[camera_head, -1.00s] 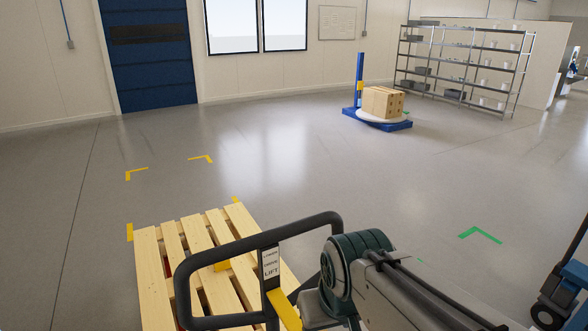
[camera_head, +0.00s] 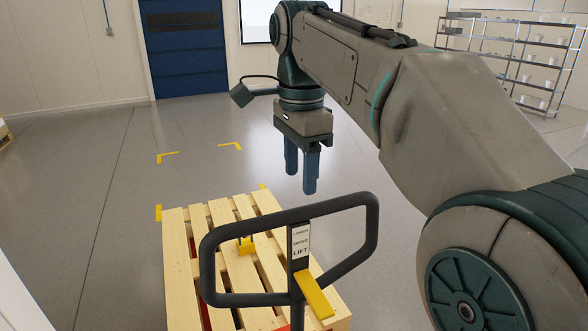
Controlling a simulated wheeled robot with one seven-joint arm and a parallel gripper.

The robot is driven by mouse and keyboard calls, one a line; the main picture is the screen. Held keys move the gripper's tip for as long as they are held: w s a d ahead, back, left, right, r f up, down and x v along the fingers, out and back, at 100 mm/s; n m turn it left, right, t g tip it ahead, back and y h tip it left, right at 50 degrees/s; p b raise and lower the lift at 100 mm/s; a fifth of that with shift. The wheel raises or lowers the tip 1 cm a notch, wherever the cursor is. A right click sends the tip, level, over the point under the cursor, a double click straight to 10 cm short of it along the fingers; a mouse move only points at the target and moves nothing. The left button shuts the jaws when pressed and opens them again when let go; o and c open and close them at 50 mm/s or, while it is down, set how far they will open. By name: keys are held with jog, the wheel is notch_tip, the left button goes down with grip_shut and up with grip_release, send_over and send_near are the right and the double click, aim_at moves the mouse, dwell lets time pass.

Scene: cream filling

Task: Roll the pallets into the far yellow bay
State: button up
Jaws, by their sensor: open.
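A light wooden pallet (camera_head: 182,254) sits at the bottom centre, over the forks of a pallet jack. The jack's black loop handle (camera_head: 253,219) stands in front of it, with a label reading LOWER, DRIVE, LIFT (camera_head: 300,242) and a yellow lever (camera_head: 314,293). My gripper (camera_head: 301,180) points down above and behind the handle, apart from it. Its two blue fingers are open with nothing between them. Yellow corner marks (camera_head: 167,156) (camera_head: 231,146) lie on the floor beyond the pallet. More yellow marks (camera_head: 158,213) show at the pallet's far corners.
Open grey floor (camera_head: 120,200) lies left of and beyond the pallet. A blue door (camera_head: 185,50) is in the back wall. Metal shelving (camera_head: 535,65) stands at the far right. Part of another wooden pallet or load (camera_head: 4,135) shows at the left edge. My arm hides much of the right.

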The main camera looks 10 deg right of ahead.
aim_at(298, 231)
jog(key=shift+a, duration=0.15)
jog(key=shift+f, duration=0.1)
notch_tip(298, 231, down, 13)
jog(key=shift+f+b, duration=0.1)
jog(key=shift+b, duration=0.3)
grip_shut()
dwell(1.3)
dwell(0.3)
dwell(1.4)
